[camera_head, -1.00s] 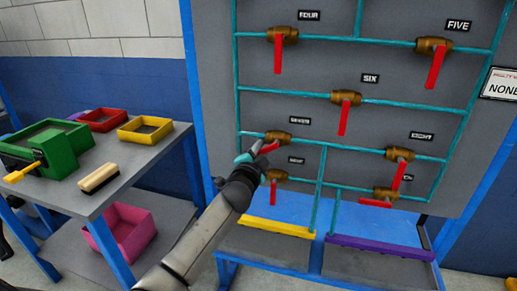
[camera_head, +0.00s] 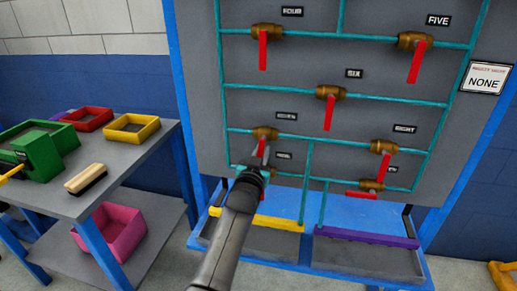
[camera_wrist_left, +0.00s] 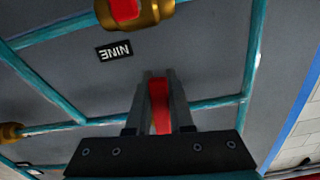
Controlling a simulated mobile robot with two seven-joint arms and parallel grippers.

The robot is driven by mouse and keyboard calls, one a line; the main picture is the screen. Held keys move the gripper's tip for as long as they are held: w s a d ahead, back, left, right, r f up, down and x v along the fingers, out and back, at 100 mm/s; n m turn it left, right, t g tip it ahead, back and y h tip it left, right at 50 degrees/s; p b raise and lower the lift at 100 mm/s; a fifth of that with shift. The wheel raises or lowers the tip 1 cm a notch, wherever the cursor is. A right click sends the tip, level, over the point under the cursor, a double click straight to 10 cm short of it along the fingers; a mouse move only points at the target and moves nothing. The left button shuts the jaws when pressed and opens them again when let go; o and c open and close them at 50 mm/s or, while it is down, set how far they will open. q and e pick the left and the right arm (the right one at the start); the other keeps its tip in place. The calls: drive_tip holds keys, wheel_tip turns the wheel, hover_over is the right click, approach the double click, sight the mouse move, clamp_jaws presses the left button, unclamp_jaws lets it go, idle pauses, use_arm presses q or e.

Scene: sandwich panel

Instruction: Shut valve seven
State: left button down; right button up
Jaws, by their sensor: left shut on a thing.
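Valve seven (camera_head: 265,133) is a brass valve on a teal pipe, on the left of the grey panel under its dark label (camera_head: 286,116). Its red handle (camera_head: 263,148) points down in the head view, with its lower part hidden by my gripper. My left gripper (camera_head: 258,166) reaches up to it from below. In the left wrist view, a red handle (camera_wrist_left: 160,100) stands between the two grey fingers of my left gripper (camera_wrist_left: 161,80), which is shut on it. My right gripper is out of view.
Valve nine, brass with red (camera_wrist_left: 140,10), is close by; my gripper largely covers it in the head view. Valves four (camera_head: 266,32), five (camera_head: 414,42), six (camera_head: 331,93) and eight (camera_head: 384,147) have handles pointing down. A table (camera_head: 140,150) with bins stands left.

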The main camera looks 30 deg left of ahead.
use_arm(q)
drive_tip(key=shift+d+n, duration=0.2)
drive_tip(key=shift+n, duration=0.2)
drive_tip(key=shift+d+n, duration=0.15)
drive_tip(key=shift+n, duration=0.15)
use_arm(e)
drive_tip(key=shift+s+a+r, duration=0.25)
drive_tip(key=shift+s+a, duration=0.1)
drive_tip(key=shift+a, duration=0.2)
use_arm(q)
drive_tip(key=c, duration=1.2)
unclamp_jaws()
drive_tip(key=o, duration=0.4)
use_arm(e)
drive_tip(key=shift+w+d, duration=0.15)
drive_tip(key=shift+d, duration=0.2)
use_arm(q)
drive_tip(key=p+v, duration=0.4)
drive_tip(key=v, duration=1.1)
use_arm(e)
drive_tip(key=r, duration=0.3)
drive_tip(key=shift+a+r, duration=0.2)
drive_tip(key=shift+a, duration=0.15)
